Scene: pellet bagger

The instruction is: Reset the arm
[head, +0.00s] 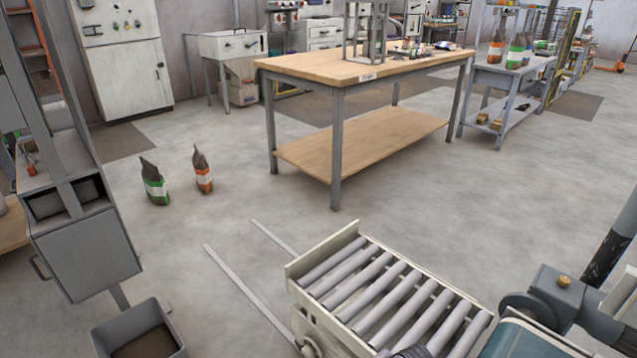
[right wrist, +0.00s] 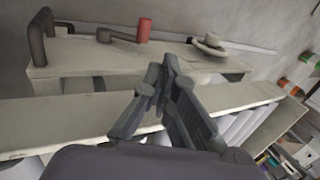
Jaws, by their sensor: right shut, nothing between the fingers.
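My right gripper (right wrist: 162,72) shows in the right wrist view with its fingers together and nothing between them. It is in front of a pale metal rail, with roller ends beside it at the right. The roller conveyor (head: 372,290) is at the bottom middle of the head view, and no bag lies on its visible rollers. My left gripper is in neither view.
A wooden-topped table (head: 320,69) stands beyond the conveyor. A bag with a green band (head: 154,183) and one with an orange band (head: 203,171) stand on the floor at left. A grey bin (head: 118,334) is at bottom left. Floor between is clear.

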